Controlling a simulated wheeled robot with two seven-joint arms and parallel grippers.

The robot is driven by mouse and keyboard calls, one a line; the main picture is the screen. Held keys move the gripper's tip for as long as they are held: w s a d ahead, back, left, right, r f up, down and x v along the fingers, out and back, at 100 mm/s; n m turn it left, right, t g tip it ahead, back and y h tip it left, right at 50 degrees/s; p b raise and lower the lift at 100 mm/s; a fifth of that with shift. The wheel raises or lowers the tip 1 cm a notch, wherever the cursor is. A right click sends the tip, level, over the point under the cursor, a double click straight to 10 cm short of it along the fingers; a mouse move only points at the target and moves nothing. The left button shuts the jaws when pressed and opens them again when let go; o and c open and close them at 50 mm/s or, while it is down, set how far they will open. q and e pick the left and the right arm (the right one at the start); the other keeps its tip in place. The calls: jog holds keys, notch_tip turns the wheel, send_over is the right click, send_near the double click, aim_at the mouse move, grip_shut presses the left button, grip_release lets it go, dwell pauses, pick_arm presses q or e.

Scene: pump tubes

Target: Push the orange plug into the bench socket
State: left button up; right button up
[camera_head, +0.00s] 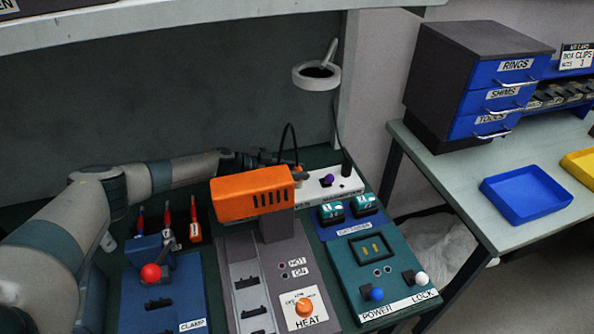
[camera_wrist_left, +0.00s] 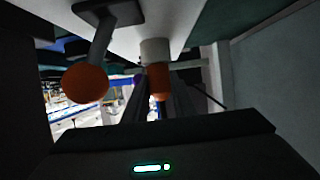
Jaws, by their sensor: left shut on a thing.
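My left gripper (camera_head: 284,160) reaches in behind the orange heater head and is partly hidden by it. In the left wrist view its dark fingers are shut on the orange plug (camera_wrist_left: 158,82). A pale cylindrical part (camera_wrist_left: 155,50) sits at the plug's upper end, close to a white surface. The white socket strip (camera_head: 318,190) lies at the back of the bench, just right of the gripper. I cannot tell whether the plug touches the socket or is apart from it. My right gripper is not in view.
A purple plug (camera_head: 327,180) and a black plug (camera_head: 346,166) stand on the strip. A lever with an orange-brown ball (camera_wrist_left: 86,84) is beside the fingers. The lamp (camera_head: 317,75) hangs above.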

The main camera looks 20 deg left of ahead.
pick_arm(q)
jog(key=shift+f, duration=0.2)
jog(key=o, duration=1.1)
jog(key=shift+a, duration=0.1)
jog(key=shift+s+a+r, duration=0.25)
jog(key=shift+s+a, duration=0.05)
jog(key=shift+a, duration=0.15)
jog(key=shift+b+v, duration=1.6)
jog(key=shift+v, duration=6.4)
